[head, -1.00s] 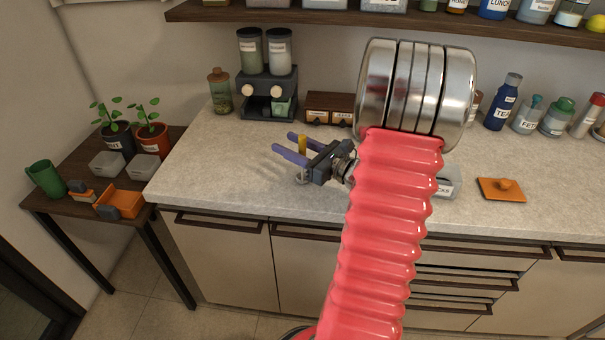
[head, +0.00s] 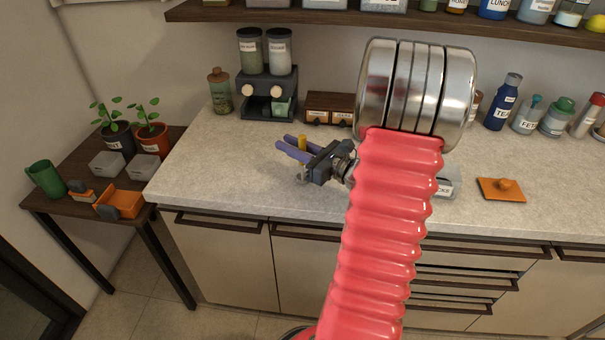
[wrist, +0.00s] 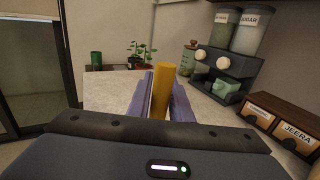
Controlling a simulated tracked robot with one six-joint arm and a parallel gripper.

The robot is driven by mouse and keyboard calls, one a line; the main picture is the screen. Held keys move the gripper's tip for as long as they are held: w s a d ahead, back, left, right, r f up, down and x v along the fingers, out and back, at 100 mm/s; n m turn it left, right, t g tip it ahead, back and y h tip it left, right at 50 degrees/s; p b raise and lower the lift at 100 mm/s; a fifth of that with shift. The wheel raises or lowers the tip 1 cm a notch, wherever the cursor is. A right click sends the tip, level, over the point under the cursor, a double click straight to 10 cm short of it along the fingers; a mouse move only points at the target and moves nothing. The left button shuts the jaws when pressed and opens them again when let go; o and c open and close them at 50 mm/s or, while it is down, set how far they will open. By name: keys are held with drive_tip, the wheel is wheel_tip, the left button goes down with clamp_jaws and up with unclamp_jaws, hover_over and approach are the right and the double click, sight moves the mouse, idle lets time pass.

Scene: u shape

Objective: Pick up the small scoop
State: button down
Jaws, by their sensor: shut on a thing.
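The small scoop (head: 302,143) shows as an upright yellow-orange handle, with a small greyish part (head: 301,178) below it at the countertop. My gripper (head: 293,148) is over the left part of the counter, its purple fingers closed on the handle. In the wrist view the yellow handle (wrist: 162,90) stands between the two purple fingers (wrist: 160,98). The scoop's lower end is hidden in the wrist view. I cannot tell whether it touches the counter.
A dark dispenser (head: 268,88) with two jars stands behind my gripper, beside a wooden drawer box (head: 330,108). An orange lid (head: 501,190) lies to the right. A side table (head: 75,215) holds plants and trays. The counter's left front is clear.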

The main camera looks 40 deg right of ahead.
drive_tip(key=shift+r, duration=0.15)
wheel_tip(320, 180, up, 10)
idle(0.8)
idle(0.6)
